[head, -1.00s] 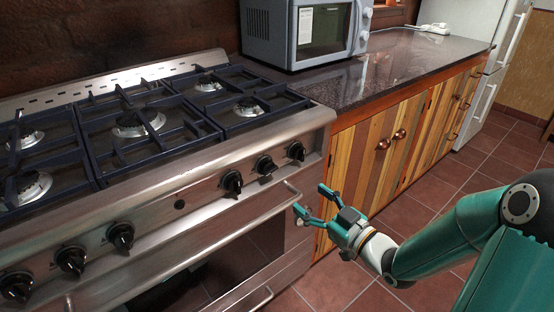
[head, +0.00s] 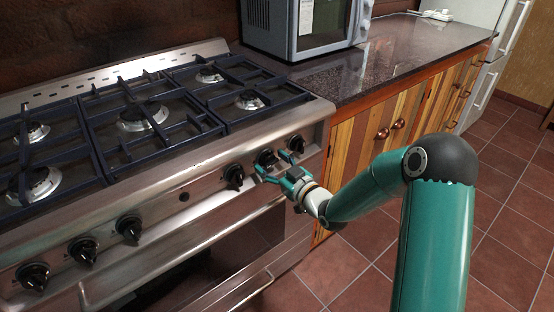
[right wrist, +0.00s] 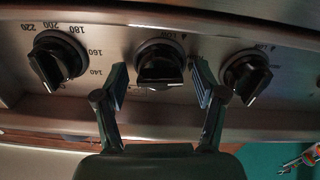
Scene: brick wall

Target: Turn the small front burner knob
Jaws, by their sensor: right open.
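The stove's steel front panel carries a row of black knobs. The middle knob (head: 266,157) of the right-hand group lies between the fingertips of my right gripper (head: 271,163). In the right wrist view this knob (right wrist: 160,62) shows between the two spread fingers of the gripper (right wrist: 158,84), with a gap on each side. The gripper is open and holds nothing. Which burner the knob serves is too small to read. My left gripper is not in view.
A knob with temperature numbers (right wrist: 55,60) is left of the fingers and another knob (right wrist: 246,75) right. The oven handle (head: 225,232) runs below. Burner grates (head: 150,120) lie above. A microwave (head: 305,28) stands on the dark counter (head: 385,60). Open floor lies right.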

